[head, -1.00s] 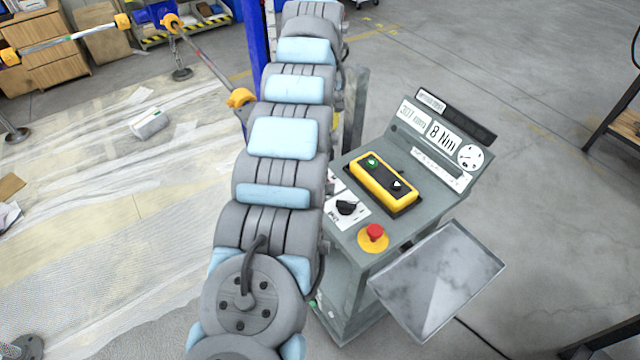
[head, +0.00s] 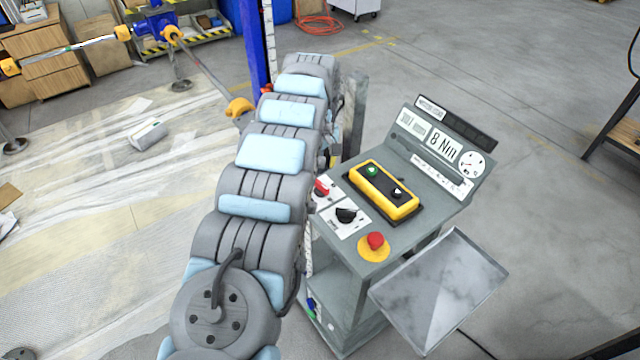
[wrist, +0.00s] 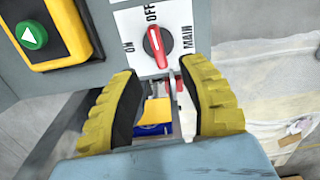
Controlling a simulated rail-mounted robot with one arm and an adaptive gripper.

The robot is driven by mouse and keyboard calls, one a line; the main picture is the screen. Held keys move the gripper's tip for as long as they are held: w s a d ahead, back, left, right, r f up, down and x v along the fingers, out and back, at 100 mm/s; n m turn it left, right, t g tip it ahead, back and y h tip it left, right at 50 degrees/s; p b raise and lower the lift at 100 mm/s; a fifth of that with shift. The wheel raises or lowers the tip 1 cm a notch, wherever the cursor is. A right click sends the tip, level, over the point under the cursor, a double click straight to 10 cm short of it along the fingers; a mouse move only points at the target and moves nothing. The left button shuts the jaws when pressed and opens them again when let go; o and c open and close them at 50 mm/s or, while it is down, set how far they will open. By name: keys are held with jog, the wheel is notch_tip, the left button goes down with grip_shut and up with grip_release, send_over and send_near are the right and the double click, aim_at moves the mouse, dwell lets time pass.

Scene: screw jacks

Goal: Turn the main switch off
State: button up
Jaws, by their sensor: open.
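The main switch (wrist: 156,46) is a red knob on a white plate marked ON, OFF and MAIN in the wrist view. Its long axis points up towards the OFF label, with a pale line at that end. It also shows in the head view (head: 322,188) at the console's left edge, close beside my arm. My gripper (wrist: 160,84) is open and empty. Its yellow ridged fingers stand apart below the knob in the picture, with the knob lined up between them; no contact shows.
The grey console (head: 375,250) carries a black selector (head: 346,215), a red emergency button (head: 375,241) and a yellow button box (head: 383,190), all near the switch. A metal tray (head: 438,290) juts from its front right. A blue post (head: 254,50) stands behind my arm.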

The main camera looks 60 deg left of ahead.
aim_at(320, 183)
jog(key=shift+f, duration=3.4)
jog(key=shift+c, duration=0.2)
grip_shut()
